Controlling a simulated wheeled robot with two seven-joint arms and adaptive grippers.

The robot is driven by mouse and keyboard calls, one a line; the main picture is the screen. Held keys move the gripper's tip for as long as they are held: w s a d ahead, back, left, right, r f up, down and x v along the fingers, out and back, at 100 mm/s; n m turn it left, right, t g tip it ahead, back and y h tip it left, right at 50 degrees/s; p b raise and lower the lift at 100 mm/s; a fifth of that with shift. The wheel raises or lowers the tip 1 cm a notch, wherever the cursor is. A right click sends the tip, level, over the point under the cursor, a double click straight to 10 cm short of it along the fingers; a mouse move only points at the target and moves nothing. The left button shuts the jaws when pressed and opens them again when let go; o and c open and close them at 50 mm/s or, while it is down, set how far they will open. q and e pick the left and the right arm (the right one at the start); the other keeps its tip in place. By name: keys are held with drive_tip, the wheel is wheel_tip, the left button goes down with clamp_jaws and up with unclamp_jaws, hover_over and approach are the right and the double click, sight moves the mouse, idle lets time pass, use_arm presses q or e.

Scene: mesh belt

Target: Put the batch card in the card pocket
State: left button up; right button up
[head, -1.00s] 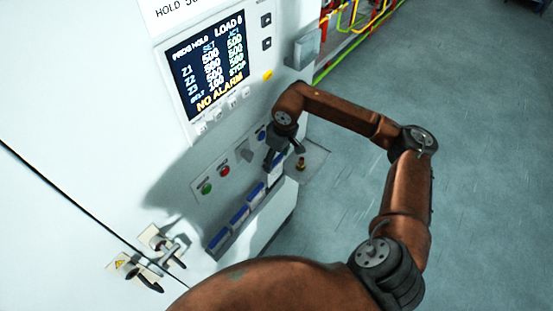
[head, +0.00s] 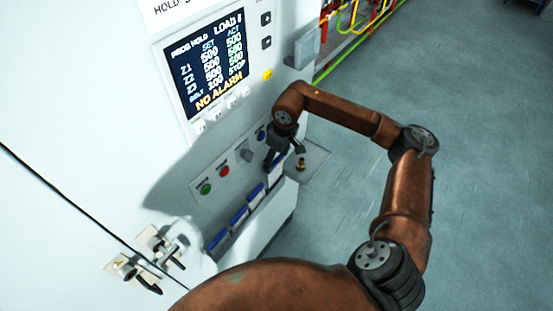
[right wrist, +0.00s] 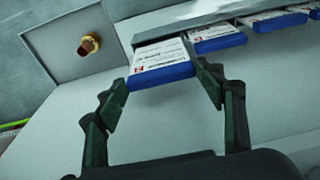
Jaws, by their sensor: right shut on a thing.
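The batch card (right wrist: 160,58) is white with print, a small red mark and a blue edge. My right gripper (right wrist: 162,82) is shut on it, a finger at each side of the blue edge. In the head view the right gripper (head: 273,156) is at the right end of a grey card rack (head: 232,245) on the cabinet front. The held card lines up with the rack's end place; I cannot tell how deep it sits in a pocket. My left gripper is not in view.
Several similar blue-edged cards (right wrist: 218,38) stand in the rack beside the held one. A brass fitting (right wrist: 89,44) sits on a grey plate past the rack's end. Push buttons (head: 224,171) and a display (head: 208,62) are above. Door latches (head: 160,240) are at lower left. Open floor lies right.

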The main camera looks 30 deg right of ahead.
drive_tip(key=shift+f+b, duration=3.3)
drive_tip(key=shift+f, duration=0.45)
drive_tip(key=o, duration=1.3)
drive_tip(key=shift+o, duration=0.2)
drive_tip(key=shift+r, duration=0.1)
wheel_tip(320, 180, up, 12)
hover_over(276, 173)
drive_tip(key=s, duration=0.2)
drive_tip(key=shift+d, duration=0.35)
drive_tip(key=shift+f, duration=0.2)
